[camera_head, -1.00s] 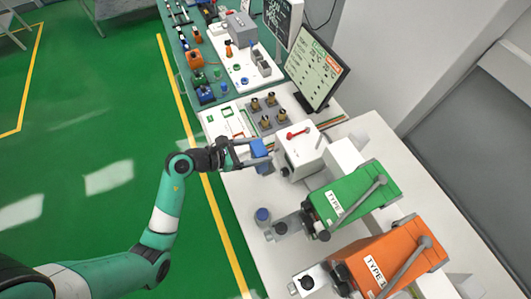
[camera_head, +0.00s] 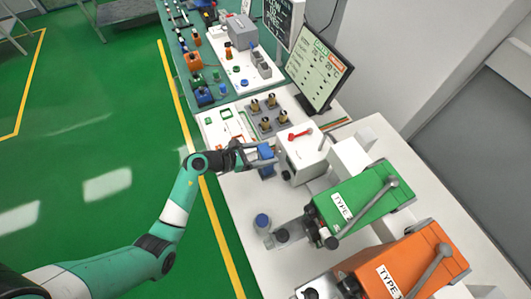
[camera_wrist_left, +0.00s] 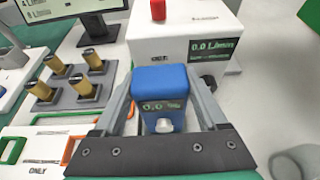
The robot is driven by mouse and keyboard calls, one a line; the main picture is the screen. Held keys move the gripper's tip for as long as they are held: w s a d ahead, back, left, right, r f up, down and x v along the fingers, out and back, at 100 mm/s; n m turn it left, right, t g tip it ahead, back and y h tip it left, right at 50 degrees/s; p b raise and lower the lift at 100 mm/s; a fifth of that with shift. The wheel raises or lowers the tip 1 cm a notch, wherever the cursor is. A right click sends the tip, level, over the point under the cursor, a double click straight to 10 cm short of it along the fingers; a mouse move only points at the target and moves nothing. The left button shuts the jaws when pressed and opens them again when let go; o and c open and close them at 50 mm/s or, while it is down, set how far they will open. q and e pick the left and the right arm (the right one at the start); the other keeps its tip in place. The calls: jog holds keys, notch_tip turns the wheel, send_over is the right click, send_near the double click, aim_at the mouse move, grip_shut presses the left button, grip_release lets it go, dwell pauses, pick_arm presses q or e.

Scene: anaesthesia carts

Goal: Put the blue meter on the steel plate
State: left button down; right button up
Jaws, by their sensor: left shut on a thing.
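The blue meter (camera_head: 266,170) is a small blue block held low over the white bench, beside the white box with the red lever. In the left wrist view the blue meter (camera_wrist_left: 160,82) has a dark display reading about 0.0 and a pale round knob. My left gripper (camera_head: 268,159) is shut on it, with one finger on each side; it also shows in the left wrist view (camera_wrist_left: 165,98). My right gripper is not in view.
The white box (camera_head: 305,162) stands close to the meter's right. The green unit (camera_head: 362,200) and orange unit (camera_head: 415,265) stand nearer the front. A blue-topped cylinder (camera_head: 262,222) stands near the bench's left edge. A monitor (camera_head: 318,70) stands behind.

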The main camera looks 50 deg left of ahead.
pick_arm(q)
jog(key=shift+f, duration=0.2)
grip_release()
jog(key=shift+s+a+r, duration=0.1)
jog(key=shift+s+r, duration=0.15)
jog(key=shift+r, duration=0.15)
jog(key=p+v, duration=0.2)
jog(key=v, duration=0.9)
jog(key=shift+s+p, duration=0.25)
jog(key=shift+p, duration=0.1)
